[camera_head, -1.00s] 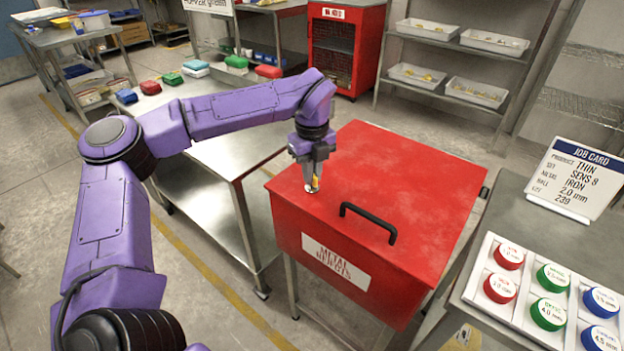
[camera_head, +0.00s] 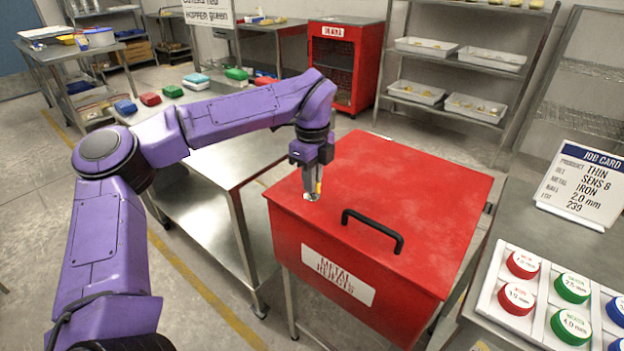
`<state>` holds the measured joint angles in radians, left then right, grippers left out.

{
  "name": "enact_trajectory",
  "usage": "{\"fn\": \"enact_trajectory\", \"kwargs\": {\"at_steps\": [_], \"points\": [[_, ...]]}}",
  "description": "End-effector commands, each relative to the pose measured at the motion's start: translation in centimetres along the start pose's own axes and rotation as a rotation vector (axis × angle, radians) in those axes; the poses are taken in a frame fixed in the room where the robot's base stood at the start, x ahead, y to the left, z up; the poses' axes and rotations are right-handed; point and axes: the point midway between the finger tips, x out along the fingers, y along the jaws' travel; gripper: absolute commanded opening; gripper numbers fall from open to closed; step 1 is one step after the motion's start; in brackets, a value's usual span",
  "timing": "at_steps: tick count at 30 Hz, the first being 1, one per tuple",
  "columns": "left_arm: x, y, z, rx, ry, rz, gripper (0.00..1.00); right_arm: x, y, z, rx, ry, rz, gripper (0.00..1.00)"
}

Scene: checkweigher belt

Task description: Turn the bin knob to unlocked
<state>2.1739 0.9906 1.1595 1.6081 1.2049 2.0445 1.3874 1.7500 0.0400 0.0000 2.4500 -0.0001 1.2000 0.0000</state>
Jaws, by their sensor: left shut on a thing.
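The red bin (camera_head: 420,200) labelled METAL REJECTS stands at centre right with its lid closed and a black handle (camera_head: 371,229) on top. My left gripper (camera_head: 311,193) points down at the lid's left part, near its front left corner. It is shut on the bin knob (camera_head: 312,199), a small silver piece with a yellow mark beside it, mostly hidden by the fingers. I cannot tell the knob's exact angle. My right gripper is not in view.
A steel table (camera_head: 222,160) stands left of the bin, with several coloured packs at its far end. A grey table at right holds a job card (camera_head: 580,185) and a white tray (camera_head: 484,307) of red, green and blue discs. A red cabinet (camera_head: 345,62) stands behind.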

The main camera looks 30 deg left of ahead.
Motion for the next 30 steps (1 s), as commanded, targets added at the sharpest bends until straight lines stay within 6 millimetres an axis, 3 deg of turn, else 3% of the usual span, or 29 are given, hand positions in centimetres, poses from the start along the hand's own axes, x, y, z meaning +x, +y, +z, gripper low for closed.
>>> {"fn": "enact_trajectory", "kwargs": {"at_steps": [6, 7, 9, 17, 20, 30], "points": [[0.5, 0.3, -0.2, 0.000, 0.003, 0.018, 0.00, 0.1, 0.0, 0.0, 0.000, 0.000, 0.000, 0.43], [0.5, 0.3, -0.2, 0.000, 0.003, 0.018, 0.21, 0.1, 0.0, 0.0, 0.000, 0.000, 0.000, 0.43], [0.5, 0.3, -0.2, 0.000, 0.003, 0.017, 0.37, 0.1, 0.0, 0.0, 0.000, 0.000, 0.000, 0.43], [0.1, 0.1, -0.1, 0.000, 0.001, 0.007, 0.37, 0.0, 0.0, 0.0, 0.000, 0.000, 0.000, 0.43], [-0.8, 0.1, -0.1, 0.001, 0.001, 0.005, 0.37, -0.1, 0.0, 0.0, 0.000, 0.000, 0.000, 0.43], [-8.4, -0.1, -0.1, 0.000, 0.000, 0.008, 0.37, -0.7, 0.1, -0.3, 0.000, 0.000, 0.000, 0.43]]}}
